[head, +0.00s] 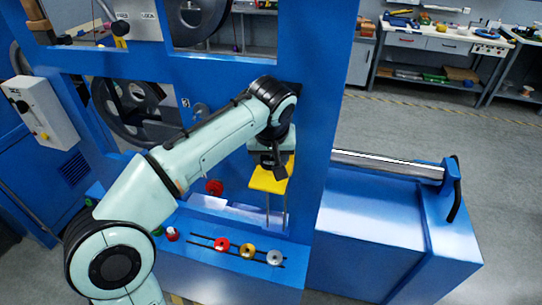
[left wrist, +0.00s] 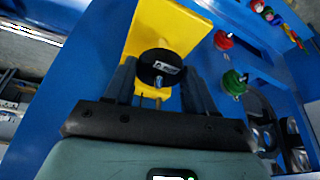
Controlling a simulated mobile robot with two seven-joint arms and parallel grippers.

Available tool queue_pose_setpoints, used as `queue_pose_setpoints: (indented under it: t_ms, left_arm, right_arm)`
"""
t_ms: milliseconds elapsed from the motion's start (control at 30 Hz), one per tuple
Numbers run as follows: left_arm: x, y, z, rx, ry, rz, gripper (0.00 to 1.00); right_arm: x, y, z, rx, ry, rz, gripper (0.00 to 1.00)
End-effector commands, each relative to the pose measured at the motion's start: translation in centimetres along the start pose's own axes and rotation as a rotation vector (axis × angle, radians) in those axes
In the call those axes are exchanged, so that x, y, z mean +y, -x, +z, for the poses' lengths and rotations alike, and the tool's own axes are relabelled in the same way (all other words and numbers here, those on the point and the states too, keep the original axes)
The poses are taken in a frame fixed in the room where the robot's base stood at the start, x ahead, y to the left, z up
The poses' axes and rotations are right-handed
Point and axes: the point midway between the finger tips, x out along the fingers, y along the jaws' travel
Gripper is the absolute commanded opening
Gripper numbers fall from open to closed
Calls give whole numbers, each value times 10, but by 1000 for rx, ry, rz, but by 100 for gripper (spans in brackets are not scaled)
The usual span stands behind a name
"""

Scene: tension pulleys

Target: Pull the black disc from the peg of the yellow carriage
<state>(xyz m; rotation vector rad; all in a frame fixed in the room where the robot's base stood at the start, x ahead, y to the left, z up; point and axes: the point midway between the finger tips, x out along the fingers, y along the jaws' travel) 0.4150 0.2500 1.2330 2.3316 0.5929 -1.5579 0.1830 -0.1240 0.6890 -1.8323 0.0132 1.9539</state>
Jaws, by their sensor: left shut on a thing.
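The yellow carriage (head: 267,183) sits on two upright rods in the opening of the blue machine frame. It fills the upper middle of the left wrist view (left wrist: 168,28). The black disc (left wrist: 161,66) is in front of the carriage face in the left wrist view, with a small metal tip at its lower edge. In the head view my gripper and arm hide the disc. My left gripper (left wrist: 159,85) is shut on the black disc, one finger on each side. In the head view the left gripper (head: 272,164) is right at the carriage. My right gripper is in neither view.
Red (head: 221,244), gold (head: 247,250) and silver (head: 274,258) round pieces sit on the slotted blue ledge below. A red knob (head: 214,187) stands left of the carriage. A blue frame post (head: 318,120) rises close right of my gripper.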

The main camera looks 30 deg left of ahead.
Motion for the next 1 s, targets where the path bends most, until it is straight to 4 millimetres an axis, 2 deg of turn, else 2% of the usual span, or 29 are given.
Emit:
queue_pose_setpoints:
  t_ms: [600, 1000]
  left_arm:
    - [0, 28, -12, 2, 0, 1, 13]
    - [0, 30, -13, 2, 0, 1, 13]
  right_arm:
    - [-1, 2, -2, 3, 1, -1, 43]
    - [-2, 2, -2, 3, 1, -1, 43]
